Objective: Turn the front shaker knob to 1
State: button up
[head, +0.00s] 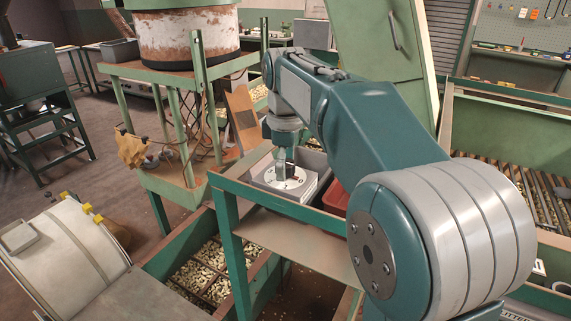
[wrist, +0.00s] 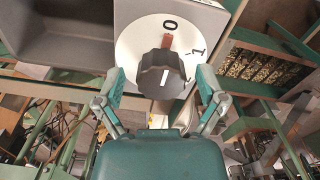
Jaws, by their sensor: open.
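The shaker knob (wrist: 162,74) is dark grey and ribbed, with a white line on its face. It sits on a round white dial (wrist: 133,46) marked 0 and 1, with another mark lower right that I cannot read clearly. A reddish-brown pointer (wrist: 167,41) at the knob's edge points at the 0. My gripper (wrist: 160,78) is open, with one finger on each side of the knob and visible gaps between. In the head view my gripper (head: 284,158) is above the dial (head: 285,184) on a grey box (head: 312,188); it partly hides the knob.
A green frame (head: 275,203) carries the box. Hoppers with nuts (head: 203,266) lie below it. A grey tray (wrist: 62,35) is left of the box in the wrist view. A tall green panel (head: 385,50) stands behind my arm, and a red bin (head: 336,197) is right of the box.

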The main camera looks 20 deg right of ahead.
jog(key=c, duration=1.1)
jog(key=shift+c, duration=0.2)
jog(key=shift+m, duration=0.4)
jog(key=m, duration=0.5)
jog(key=shift+s+m, duration=0.1)
jog(key=shift+m, duration=0.2)
jog(key=m, duration=0.5)
jog(key=shift+f, duration=0.1)
jog(key=shift+m, duration=0.3)
jog(key=o, duration=1.1)
jog(key=shift+a, duration=0.1)
jog(key=shift+o, duration=0.2)
